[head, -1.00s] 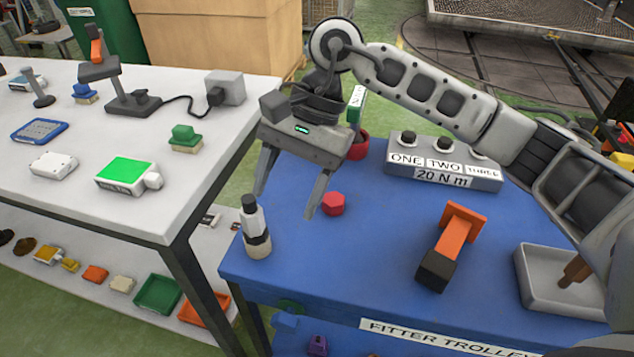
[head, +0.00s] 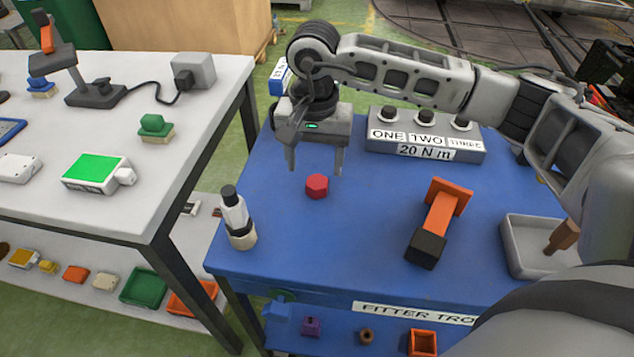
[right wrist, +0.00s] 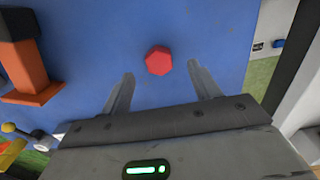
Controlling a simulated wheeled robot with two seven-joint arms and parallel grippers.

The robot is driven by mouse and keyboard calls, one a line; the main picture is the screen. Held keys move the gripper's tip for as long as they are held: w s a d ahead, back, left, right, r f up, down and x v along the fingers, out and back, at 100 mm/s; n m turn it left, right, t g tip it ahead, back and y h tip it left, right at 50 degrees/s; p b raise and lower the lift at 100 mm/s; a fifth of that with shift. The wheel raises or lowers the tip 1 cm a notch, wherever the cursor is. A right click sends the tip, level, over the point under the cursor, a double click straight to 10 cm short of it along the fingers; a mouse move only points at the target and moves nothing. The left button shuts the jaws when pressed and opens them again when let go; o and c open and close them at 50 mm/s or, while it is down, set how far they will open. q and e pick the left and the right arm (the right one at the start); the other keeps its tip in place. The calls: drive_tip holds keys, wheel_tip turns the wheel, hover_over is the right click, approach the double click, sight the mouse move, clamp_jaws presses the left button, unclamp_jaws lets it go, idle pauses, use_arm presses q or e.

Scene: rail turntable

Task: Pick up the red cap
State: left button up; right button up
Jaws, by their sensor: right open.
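The red cap (head: 317,186) is a small hexagonal piece lying on the blue trolley top (head: 300,240). In the right wrist view the red cap (right wrist: 159,60) lies beyond the fingertips, roughly centred between their lines. My right gripper (head: 315,172) is open and empty, with its fingers pointing down behind the cap in the head view. In the right wrist view its two fingers (right wrist: 162,75) are spread wide. No finger appears to touch the cap. My left gripper is not in view.
A white and black bottle (head: 237,218) stands to the cap's left near the trolley edge. An orange and black tool (head: 440,215) lies to the right, beside a grey tray (head: 520,262). A grey box labelled ONE, TWO, THREE (head: 425,140) stands behind. A white bench (head: 130,205) is at left.

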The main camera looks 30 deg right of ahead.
sight(317, 181)
drive_tip(key=f, duration=0.3)
drive_tip(key=f+p, duration=0.1)
drive_tip(key=f, duration=0.1)
drive_tip(key=shift+w+d+f, duration=0.1)
drive_tip(key=shift+w+d, duration=0.1)
drive_tip(key=shift+d, duration=0.1)
drive_tip(key=c, duration=1.1)
drive_tip(key=shift+o, duration=0.2)
